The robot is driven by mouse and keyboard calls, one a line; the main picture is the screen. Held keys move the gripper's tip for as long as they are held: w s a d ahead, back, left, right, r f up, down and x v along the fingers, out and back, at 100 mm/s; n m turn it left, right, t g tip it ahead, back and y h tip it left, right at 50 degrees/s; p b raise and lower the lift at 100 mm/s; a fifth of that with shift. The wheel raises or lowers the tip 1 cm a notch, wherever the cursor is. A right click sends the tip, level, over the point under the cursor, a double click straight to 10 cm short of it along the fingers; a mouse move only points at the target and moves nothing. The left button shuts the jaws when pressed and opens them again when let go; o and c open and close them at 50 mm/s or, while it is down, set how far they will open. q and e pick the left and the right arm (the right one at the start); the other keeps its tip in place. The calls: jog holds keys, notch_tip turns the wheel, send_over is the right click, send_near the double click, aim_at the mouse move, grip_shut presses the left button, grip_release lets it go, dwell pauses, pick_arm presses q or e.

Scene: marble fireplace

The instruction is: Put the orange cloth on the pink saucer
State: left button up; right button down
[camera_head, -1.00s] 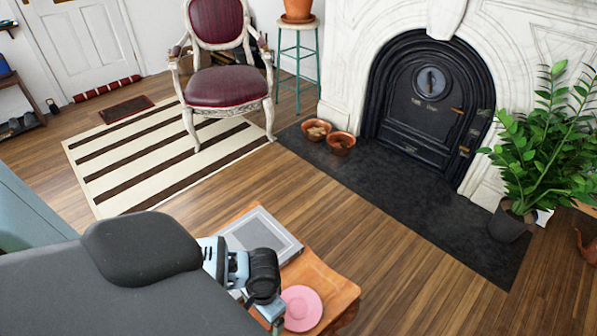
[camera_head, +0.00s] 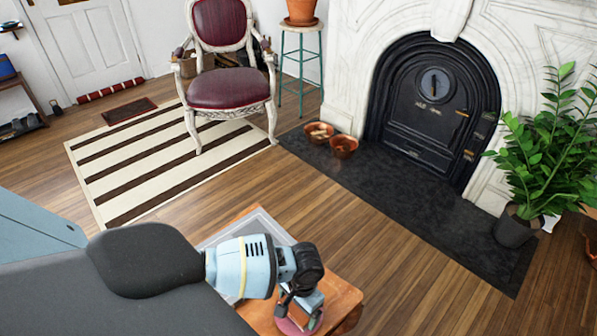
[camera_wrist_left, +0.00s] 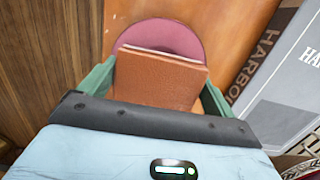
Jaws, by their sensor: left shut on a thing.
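The orange cloth (camera_wrist_left: 158,80) looks like a flat brownish-orange square in the left wrist view, between the green fingers of my left gripper (camera_head: 302,304). My left gripper is shut on it. The pink saucer (camera_wrist_left: 160,34) lies just beyond and behind the cloth in that view, its far part showing and the rest covered. In the head view the saucer (camera_head: 289,328) is mostly hidden under my left gripper. The cloth overlaps the saucer in the picture; I cannot tell whether they touch. My right gripper is not in view.
The saucer is on a small orange-brown wooden table (camera_head: 341,296). A large grey book (camera_wrist_left: 286,80) lies beside it on the table. A striped rug, a red chair (camera_head: 229,88), a black fireplace and a potted plant (camera_head: 545,150) stand farther off, with bare floor between.

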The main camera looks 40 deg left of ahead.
pick_arm(q)
jog(key=shift+f, duration=0.35)
jog(key=o, duration=0.7)
jog(key=shift+r, duration=0.1)
jog(key=r+p, duration=0.1)
jog(key=r, duration=0.2)
jog(key=w+r, duration=0.1)
jog(key=r, duration=0.3)
jog(key=r+p, duration=0.1)
jog(key=r, duration=0.2)
jog(key=shift+w+d+r+p, duration=0.1)
jog(key=shift+w+r+p, duration=0.05)
jog(key=shift+r+p, duration=0.2)
jog(key=shift+r, duration=0.65)
